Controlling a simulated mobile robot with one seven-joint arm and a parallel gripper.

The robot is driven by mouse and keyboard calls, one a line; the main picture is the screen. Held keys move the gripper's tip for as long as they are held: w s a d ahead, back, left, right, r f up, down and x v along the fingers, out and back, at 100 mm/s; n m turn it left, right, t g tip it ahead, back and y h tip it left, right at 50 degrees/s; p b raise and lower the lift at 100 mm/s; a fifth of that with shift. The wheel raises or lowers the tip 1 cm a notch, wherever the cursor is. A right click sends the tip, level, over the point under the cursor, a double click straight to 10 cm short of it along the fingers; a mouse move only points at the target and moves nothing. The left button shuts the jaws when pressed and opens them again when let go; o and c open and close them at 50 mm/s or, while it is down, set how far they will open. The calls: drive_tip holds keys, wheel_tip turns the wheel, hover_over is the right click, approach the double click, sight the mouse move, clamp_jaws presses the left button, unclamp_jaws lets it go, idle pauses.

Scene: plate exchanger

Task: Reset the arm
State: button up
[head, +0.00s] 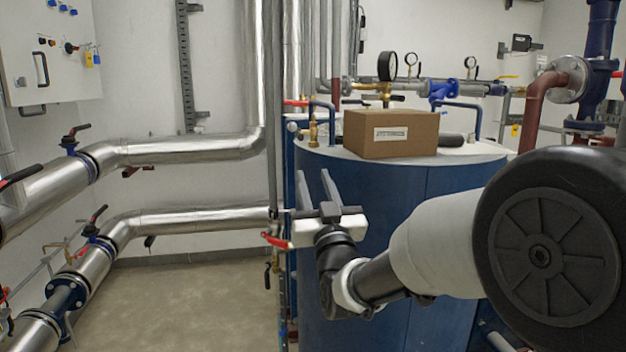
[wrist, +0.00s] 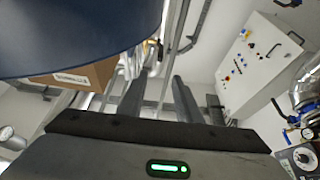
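My gripper (head: 300,194) is raised in front of the blue tank, at the middle of the head view. Its two dark fingers stand apart with nothing between them. In the wrist view the fingers of my gripper (wrist: 160,78) show a clear gap, with wall and pipes behind. My arm reaches in from the right of the head view, bent at the wrist. The task names no other object.
The blue tank (head: 395,205) stands close behind my gripper, with a cardboard box (head: 391,133) on its top. A red-handled valve (head: 277,241) is just left of and below my gripper. Silver pipes (head: 190,219) run along the left wall. The floor (head: 190,300) at lower left is clear.

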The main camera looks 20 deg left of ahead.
drive_tip(key=shift+s+d+f, duration=0.1)
drive_tip(key=shift+s, duration=0.05)
idle(0.5)
drive_tip(key=s+d+f+m+g+h, duration=0.1)
drive_tip(key=s+d+f+g+h, duration=0.2)
drive_tip(key=d, duration=0.9)
drive_tip(key=d+f+m+g+h, duration=0.15)
drive_tip(key=d+h, duration=0.45)
drive_tip(key=d, duration=0.7)
drive_tip(key=s+d+f+m+g+h, duration=0.2)
drive_tip(key=s+d+f+g, duration=0.25)
drive_tip(key=s+d, duration=0.5)
drive_tip(key=s+d+f+m+g+h, duration=0.25)
drive_tip(key=s+d+f, duration=0.4)
drive_tip(key=s, duration=0.65)
wheel_tip(320, 180, up, 28)
drive_tip(key=s+d+g+p, duration=0.1)
drive_tip(key=s+p, duration=0.1)
drive_tip(key=p, duration=2.6)
drive_tip(key=shift+s+r, duration=0.15)
drive_tip(key=shift+s, duration=0.05)
drive_tip(key=shift+d, duration=0.1)
